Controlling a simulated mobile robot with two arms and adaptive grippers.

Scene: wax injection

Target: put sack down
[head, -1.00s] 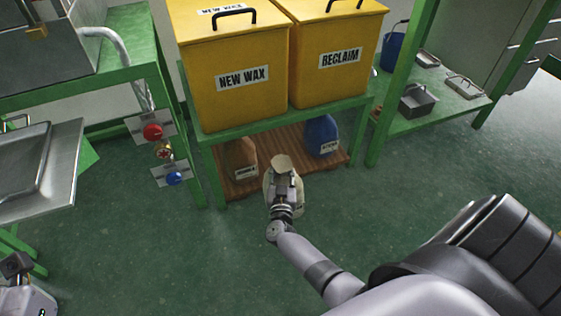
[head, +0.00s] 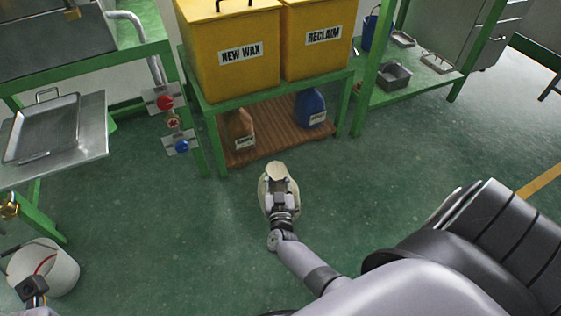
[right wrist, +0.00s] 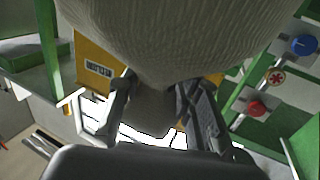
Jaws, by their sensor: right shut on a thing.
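The cream sack (head: 265,198) hangs from my right gripper (head: 280,190) in the middle of the head view, over the green floor in front of the wax stand. My right gripper is shut on the sack's narrow neck. In the right wrist view the sack (right wrist: 175,35) fills the top, and its gathered neck lies between the fingers (right wrist: 155,105). How far its bottom is above the floor cannot be told. A dark part of my left arm shows at the lower left of the head view; its fingers cannot be made out.
The green stand (head: 270,92) holds yellow New Wax (head: 225,72) and Reclaim (head: 310,58) bins. Its lower wooden slatted shelf (head: 275,140) carries a brown container (head: 240,128) and a blue one (head: 311,106), with bare slats between. A white bucket (head: 62,268) stands lower left. Nearby floor is clear.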

